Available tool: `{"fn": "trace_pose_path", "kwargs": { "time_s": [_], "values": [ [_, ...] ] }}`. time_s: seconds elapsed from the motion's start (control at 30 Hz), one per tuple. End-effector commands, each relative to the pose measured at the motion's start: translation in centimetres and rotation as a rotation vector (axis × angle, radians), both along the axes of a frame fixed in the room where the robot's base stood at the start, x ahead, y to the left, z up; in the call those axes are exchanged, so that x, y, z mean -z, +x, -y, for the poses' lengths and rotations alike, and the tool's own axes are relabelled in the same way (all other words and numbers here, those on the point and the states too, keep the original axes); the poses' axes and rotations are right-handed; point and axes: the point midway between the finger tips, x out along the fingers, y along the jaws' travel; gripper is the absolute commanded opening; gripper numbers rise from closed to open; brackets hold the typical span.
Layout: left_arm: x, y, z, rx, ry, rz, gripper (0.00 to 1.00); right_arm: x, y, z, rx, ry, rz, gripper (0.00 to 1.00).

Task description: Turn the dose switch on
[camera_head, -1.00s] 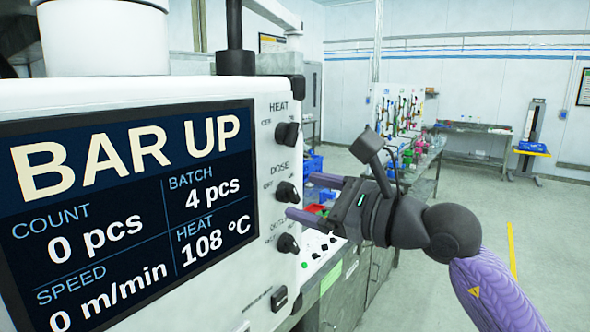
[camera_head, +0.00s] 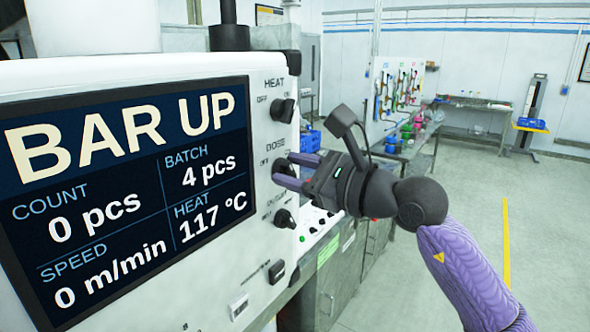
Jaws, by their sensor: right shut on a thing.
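The dose switch (camera_head: 281,168) is a black knob on the white machine's front panel, under the DOSE label, between the HEAT knob (camera_head: 283,110) above and another knob (camera_head: 284,218) below. My right gripper (camera_head: 288,172) comes in from the right with its purple fingers at the dose knob, one above and one below, shut on it. The fingers partly cover the knob, so which way it points is hard to tell. My left gripper is not in view.
The machine's screen (camera_head: 125,185) reads BAR UP, count 0, heat 117 °C. A grey cabinet (camera_head: 345,275) stands right of the machine, below my right gripper. A workbench with coloured items (camera_head: 408,140) is farther back. The floor at right is clear.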

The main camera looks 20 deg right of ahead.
Motion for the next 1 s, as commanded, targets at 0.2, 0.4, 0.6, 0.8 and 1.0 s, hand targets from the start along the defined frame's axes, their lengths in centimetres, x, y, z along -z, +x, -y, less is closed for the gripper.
{"fn": "trace_pose_path", "kwargs": {
  "time_s": [0.2, 0.4, 0.6, 0.8, 1.0],
  "values": [
    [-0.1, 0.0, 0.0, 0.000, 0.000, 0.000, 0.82, 0.0, 0.0, 0.0, 0.000, 0.035, -0.028, 0.00],
    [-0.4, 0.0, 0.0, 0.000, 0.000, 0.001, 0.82, -0.1, 0.0, 0.1, 0.000, 0.134, -0.105, 0.00],
    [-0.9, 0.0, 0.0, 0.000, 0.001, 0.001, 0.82, -0.2, 0.1, 0.1, 0.001, 0.278, -0.218, 0.00],
    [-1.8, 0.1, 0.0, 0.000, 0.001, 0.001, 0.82, -0.3, 0.1, 0.2, 0.001, 0.428, -0.335, 0.00],
    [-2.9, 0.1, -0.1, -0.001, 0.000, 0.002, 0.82, -0.3, 0.2, 0.3, 0.001, 0.569, -0.446, 0.00]
  ]
}}
